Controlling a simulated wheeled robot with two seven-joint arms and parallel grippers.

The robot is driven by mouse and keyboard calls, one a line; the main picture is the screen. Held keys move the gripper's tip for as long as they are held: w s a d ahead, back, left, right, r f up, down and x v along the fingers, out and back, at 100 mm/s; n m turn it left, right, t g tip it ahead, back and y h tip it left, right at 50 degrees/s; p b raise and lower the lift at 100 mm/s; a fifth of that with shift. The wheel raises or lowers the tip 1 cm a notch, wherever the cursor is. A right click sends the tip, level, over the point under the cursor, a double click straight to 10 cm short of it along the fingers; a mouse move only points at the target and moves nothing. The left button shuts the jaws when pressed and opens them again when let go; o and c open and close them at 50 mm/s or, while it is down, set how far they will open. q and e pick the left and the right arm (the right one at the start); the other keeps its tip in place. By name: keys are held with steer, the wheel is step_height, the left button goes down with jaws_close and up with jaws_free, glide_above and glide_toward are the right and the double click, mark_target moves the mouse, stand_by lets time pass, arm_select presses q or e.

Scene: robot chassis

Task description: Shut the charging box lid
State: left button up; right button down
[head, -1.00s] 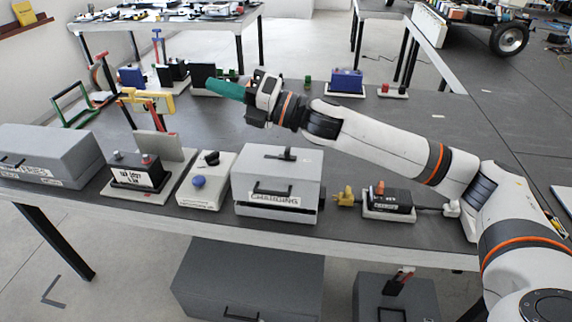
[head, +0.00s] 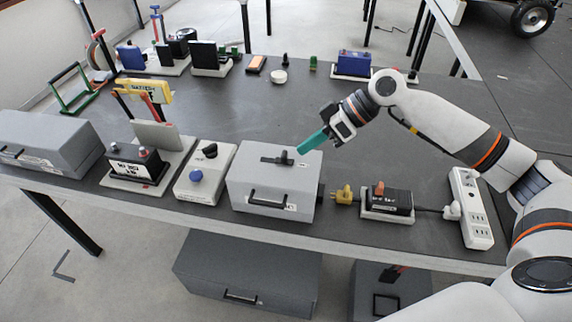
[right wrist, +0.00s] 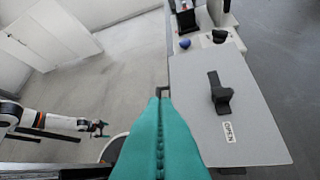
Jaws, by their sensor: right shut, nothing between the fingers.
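The grey charging box (head: 262,204) stands near the front edge of the table in the head view. Its lid (head: 255,157) has a black latch (head: 277,159) on top; the front has a black handle. No wide gap shows under the lid, but I cannot tell if it is fully shut. My right gripper (head: 301,148) has teal fingers closed together and empty, tips at the lid's right rear part; contact is unclear. The right wrist view shows the lid (right wrist: 205,105) beside the fingers, with an "OPEN" label. My left gripper (right wrist: 99,128) is small in the right wrist view.
A switch box (head: 205,178) with a blue knob stands close left of the charging box. A yellow plug (head: 343,194), a black adapter (head: 387,199) and a white power strip (head: 470,208) lie to its right. The table behind the box is mostly clear.

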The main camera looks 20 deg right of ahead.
steer(key=p+x, duration=0.3)
steer(key=x, duration=0.7)
glide_above(274, 203)
steer(key=w+d, duration=0.1)
steer(key=w, duration=0.1)
steer(key=shift+f, duration=1.8)
steer(key=shift+s+p, duration=0.1)
steer(key=shift+p, duration=0.2)
steer(key=s+f, duration=0.1)
steer(key=a+f+b, duration=0.1)
steer(key=f, duration=0.1)
steer(key=shift+s, duration=0.35)
steer(key=shift+r, duration=0.1)
steer(key=shift+s, duration=0.1)
steer(key=shift+r, duration=0.1)
